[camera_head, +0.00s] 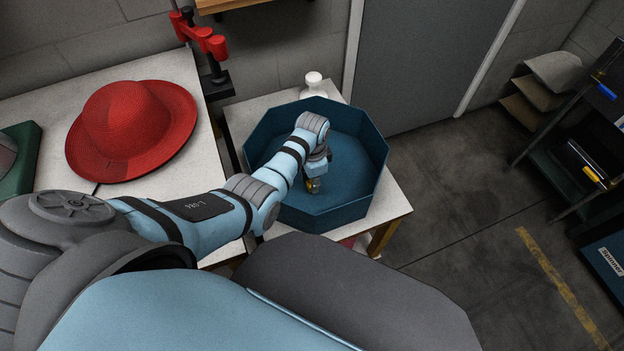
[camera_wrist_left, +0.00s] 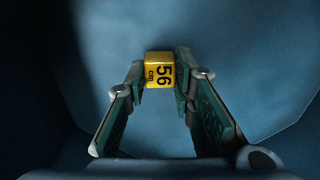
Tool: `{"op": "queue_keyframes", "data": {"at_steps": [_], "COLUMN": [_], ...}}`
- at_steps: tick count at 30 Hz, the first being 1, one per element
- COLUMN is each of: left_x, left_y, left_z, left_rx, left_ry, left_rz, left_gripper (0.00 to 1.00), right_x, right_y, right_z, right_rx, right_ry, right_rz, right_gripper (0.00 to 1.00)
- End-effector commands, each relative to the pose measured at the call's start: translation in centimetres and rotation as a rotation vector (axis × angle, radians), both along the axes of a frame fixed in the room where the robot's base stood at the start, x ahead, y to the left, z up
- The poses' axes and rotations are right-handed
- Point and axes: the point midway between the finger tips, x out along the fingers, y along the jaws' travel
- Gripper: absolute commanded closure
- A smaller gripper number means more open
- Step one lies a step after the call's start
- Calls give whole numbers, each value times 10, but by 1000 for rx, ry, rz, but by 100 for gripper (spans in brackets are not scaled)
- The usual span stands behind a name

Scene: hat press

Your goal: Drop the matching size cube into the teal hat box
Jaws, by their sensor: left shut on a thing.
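The teal hat box (camera_head: 350,212) is an open octagonal box on a small table. My left arm reaches over its near left wall. My left gripper (camera_head: 314,187) is inside the box opening and points down. My right gripper is not in view.
A red hat (camera_head: 130,130) lies on the white table at left, beside a green object (camera_head: 22,155). A red clamp-like device (camera_head: 203,42) stands behind. A white bottle (camera_head: 314,84) stands behind the box. Shelving is at far right; the floor between is clear.

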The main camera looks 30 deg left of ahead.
Motion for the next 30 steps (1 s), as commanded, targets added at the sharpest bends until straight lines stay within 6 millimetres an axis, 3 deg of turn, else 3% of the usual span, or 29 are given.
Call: {"op": "queue_keyframes", "data": {"at_steps": [20,21,24,30], "left_x": [0,0,0,0], "left_y": [0,0,0,0], "left_z": [-9,-9,-9,-9], "left_rx": [0,0,0,0], "left_ry": [0,0,0,0], "left_rz": [0,0,0,0], "left_gripper": [90,71,55,54], "right_x": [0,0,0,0], "right_y": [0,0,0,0], "right_z": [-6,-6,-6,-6], "right_rx": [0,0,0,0], "right_ry": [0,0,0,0], "right_rz": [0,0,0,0], "right_gripper": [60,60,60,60]}}
